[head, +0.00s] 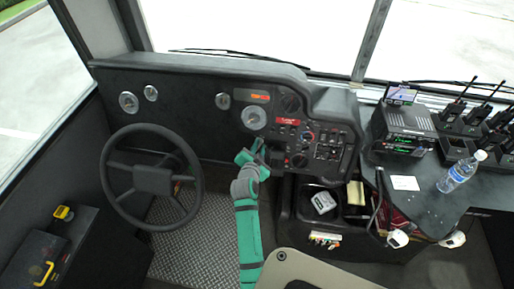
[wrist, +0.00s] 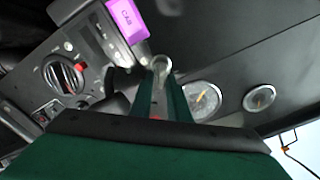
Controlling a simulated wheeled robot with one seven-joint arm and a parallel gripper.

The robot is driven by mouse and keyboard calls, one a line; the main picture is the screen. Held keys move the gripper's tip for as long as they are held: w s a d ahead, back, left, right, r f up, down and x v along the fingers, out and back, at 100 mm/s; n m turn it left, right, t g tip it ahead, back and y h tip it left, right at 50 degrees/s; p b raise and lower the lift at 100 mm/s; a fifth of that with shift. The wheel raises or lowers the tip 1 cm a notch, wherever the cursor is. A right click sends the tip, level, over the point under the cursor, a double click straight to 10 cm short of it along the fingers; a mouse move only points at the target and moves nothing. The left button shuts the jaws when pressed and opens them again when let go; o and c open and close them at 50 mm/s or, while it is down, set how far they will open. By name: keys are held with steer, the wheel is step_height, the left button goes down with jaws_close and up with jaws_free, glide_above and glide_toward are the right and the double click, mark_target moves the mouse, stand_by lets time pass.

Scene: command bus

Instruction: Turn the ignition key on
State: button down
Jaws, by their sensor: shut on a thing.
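My gripper (head: 258,148) reaches the lower dashboard, to the right of the steering wheel (head: 152,178). In the wrist view its two green fingers (wrist: 161,88) are shut on a small round metallic piece, the ignition key (wrist: 161,65), at the panel face. The fingers cover most of the key, so its turned angle cannot be told. In the head view the key is hidden behind my gripper. The switch panel (head: 318,141) with knobs and lit indicators lies just to the right.
A purple tag marked CAB (wrist: 127,18) is close to the fingertips in the wrist view. Round gauges (wrist: 201,100) lie on the other side. A radio (head: 408,125) and a water bottle (head: 460,172) stand on the right-hand console. The patterned floor (head: 205,225) is clear.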

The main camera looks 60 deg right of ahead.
steer(key=shift+f, duration=0.1)
steer(key=c, duration=1.9)
jaws_free()
steer(key=v, duration=1.1)
